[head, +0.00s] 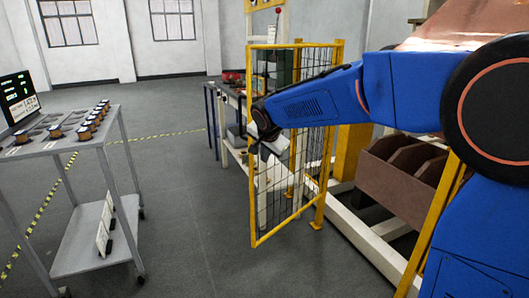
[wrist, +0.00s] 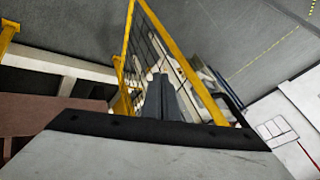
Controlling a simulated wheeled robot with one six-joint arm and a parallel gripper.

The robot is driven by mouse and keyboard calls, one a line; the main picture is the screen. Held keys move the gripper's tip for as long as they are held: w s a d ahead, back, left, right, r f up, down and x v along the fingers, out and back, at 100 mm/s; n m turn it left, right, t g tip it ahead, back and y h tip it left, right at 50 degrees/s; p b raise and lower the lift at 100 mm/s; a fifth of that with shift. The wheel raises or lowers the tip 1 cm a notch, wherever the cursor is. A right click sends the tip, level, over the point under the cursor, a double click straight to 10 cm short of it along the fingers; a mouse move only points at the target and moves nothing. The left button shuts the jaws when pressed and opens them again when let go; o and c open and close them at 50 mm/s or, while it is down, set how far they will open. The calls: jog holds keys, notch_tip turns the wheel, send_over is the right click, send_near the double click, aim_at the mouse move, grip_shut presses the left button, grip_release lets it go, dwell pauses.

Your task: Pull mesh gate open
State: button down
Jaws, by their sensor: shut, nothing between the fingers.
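The mesh gate (head: 252,195) has a yellow frame with dark wire mesh and stands upright in the middle of the head view. It is swung out at an angle from the yellow post (head: 325,165) on its right. My gripper (head: 266,147) is beside the mesh, near the gate's left upright. In the wrist view the gate's yellow bar (wrist: 178,55) slants past my gripper's fingers (wrist: 160,82), which are together and empty. I cannot tell whether they touch the gate. The gate's handle is not clear to see.
A grey cart (head: 75,143) with several copper-coloured spools and a monitor (head: 19,100) stands at left. A workbench (head: 233,100) is behind the gate. Brown bins (head: 400,170) and a pale machine frame (head: 365,240) are at right. Floor between cart and gate is clear.

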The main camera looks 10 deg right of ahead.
aim_at(255, 162)
jog(key=shift+w+a+f, duration=0.4)
jog(key=shift+w+f, duration=0.3)
jog(key=shift+w, duration=0.35)
jog(key=shift+w+a+f, duration=0.45)
jog(key=shift+w+f, duration=0.2)
jog(key=shift+w, duration=0.4)
jog(key=shift+w+a+f, duration=0.4)
jog(key=shift+w+f, duration=0.3)
jog(key=shift+w, duration=0.35)
jog(key=shift+w+a, duration=0.15)
jog(key=shift+a, duration=0.05)
jog(key=w+a+m+h, duration=0.2)
jog(key=w+a+m, duration=0.1)
jog(key=w+a, duration=0.6)
jog(key=w, duration=0.4)
jog(key=shift+w+a, duration=0.2)
jog(key=shift+a, duration=0.05)
jog(key=shift+s, duration=0.1)
